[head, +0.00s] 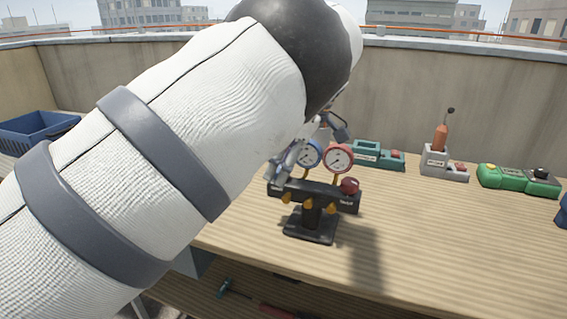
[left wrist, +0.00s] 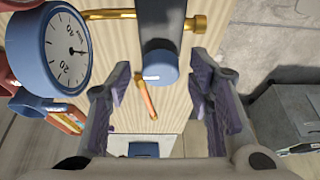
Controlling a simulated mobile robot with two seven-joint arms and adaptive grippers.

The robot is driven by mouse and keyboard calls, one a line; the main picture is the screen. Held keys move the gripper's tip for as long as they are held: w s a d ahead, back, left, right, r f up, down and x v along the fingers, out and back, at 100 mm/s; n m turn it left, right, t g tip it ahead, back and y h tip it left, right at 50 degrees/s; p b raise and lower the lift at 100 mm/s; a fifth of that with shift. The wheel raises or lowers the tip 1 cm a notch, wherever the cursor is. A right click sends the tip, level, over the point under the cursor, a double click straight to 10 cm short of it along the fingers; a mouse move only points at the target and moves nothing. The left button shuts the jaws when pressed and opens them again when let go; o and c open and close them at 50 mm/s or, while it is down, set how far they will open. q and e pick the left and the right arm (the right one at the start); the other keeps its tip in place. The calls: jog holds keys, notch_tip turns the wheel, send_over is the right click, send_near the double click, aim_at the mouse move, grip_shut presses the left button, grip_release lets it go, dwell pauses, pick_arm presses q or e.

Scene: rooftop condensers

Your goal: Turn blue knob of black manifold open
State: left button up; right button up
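The black manifold (head: 325,193) stands on a black base on the wooden table, with a blue gauge (head: 309,153), a red gauge (head: 338,157) and a red knob (head: 349,186) at its right end. Its left end is partly hidden by my left gripper (head: 287,165), so I cannot clearly make out the blue knob in the head view. In the left wrist view the blue knob (left wrist: 160,66) lies between the spread fingers of my left gripper (left wrist: 160,82), with gaps on both sides. The blue gauge (left wrist: 48,50) is close on the left there. My right gripper is not in view.
Behind the manifold are a teal device (head: 367,154), a grey device with an orange handle (head: 440,150) and a green device (head: 515,179). A blue crate (head: 35,132) is at the far left. The table front right is clear. My left arm hides much of the head view.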

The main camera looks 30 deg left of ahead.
aim_at(305, 183)
pick_arm(q)
jog(key=shift+r, duration=0.2)
jog(key=v, duration=1.1)
jog(key=shift+d+r, duration=0.25)
jog(key=shift+r, duration=0.05)
